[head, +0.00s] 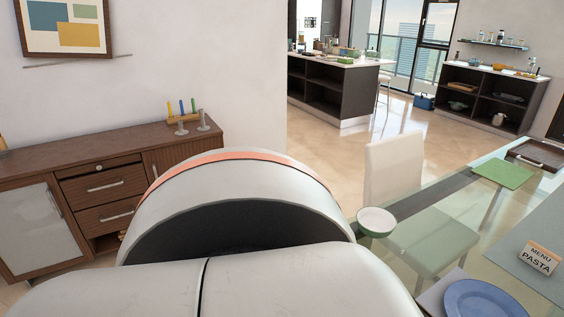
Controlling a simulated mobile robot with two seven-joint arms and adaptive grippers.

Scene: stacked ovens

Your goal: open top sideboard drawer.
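A brown wooden sideboard (60,150) stands against the wall at the left in the head view. A second drawer (110,213) with a similar handle is below. A door with a pale panel (36,225) is at the left. My white arm link fills the lower middle and hides the sideboard's right part. Neither gripper shows.
A glass dining table (445,215) with a bowl (376,221), a blue plate (482,299) and a green mat (502,173) is at the right. A white chair (394,165) stands beside it. Open floor (330,145) lies beyond. A candle holder (187,120) stands on the sideboard.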

